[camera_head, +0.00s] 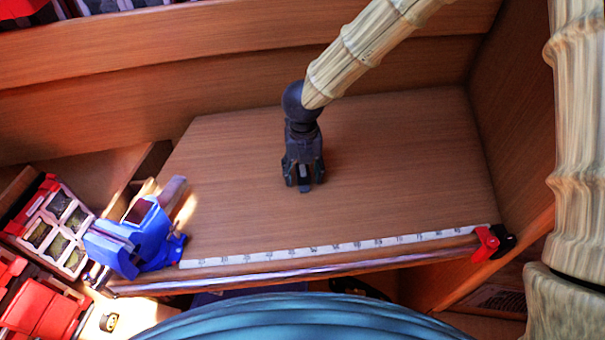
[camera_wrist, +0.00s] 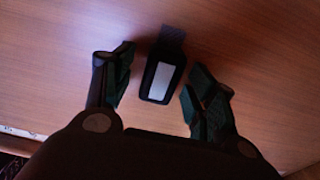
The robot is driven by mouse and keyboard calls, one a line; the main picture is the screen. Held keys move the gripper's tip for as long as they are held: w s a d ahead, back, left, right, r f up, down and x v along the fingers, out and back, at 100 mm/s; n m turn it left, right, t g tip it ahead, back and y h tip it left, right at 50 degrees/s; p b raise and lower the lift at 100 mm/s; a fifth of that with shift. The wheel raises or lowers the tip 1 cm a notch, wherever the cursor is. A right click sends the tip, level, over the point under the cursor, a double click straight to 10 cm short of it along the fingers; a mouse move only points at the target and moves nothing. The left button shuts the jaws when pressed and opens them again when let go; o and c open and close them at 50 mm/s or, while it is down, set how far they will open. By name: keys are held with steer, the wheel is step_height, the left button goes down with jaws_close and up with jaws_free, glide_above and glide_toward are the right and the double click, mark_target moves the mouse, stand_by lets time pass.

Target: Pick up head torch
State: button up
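The head torch (camera_wrist: 160,82) is a small dark block with a pale grey panel on its face and a dark strap-like end at the top. It lies on the wooden surface in the wrist view. My gripper (camera_wrist: 159,75) is open, with one finger on each side of it and a small gap at both sides. In the head view my gripper (camera_head: 304,184) points down at the middle of the wooden board. A small bluish-grey bit of the torch (camera_head: 305,188) shows between the fingertips; the rest is hidden.
The wooden surface (camera_head: 400,150) around my gripper is bare. A white measuring strip (camera_head: 330,248) runs along its front edge, with a red and black clamp (camera_head: 490,242) at the right end. A blue tool (camera_head: 140,238) stands at the left front corner. Wooden walls rise behind and right.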

steer(key=shift+w, duration=0.15)
steer(key=c, duration=1)
steer(key=shift+c, duration=0.5)
steer(key=shift+r, duration=0.1)
